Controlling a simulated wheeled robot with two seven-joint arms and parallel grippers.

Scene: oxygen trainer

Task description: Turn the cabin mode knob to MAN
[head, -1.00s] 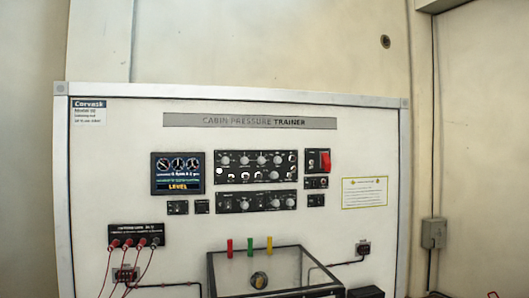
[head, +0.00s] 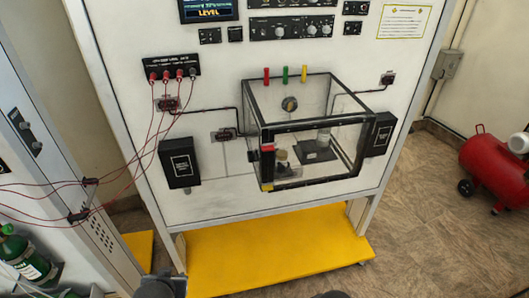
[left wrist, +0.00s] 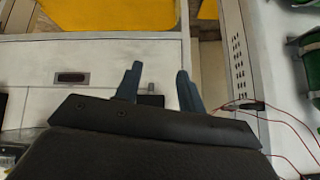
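The white trainer board (head: 215,80) fills the middle of the head view. A black panel (head: 292,27) with a row of knobs is near its top, and another knob panel above it is cut off by the top edge. The labels are too small to read, so I cannot tell which knob is cabin mode. My left gripper (left wrist: 158,82) shows in the left wrist view with its two fingers apart and nothing between them. Dark parts of mine show at the bottom of the head view. My right gripper is not in view.
A clear black-framed chamber (head: 257,103) juts out from the board. Red cables (head: 125,150) hang from sockets toward the left. A yellow base (head: 265,248) sticks out below. A red compressor (head: 490,170) stands right, a green cylinder (head: 28,258) left.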

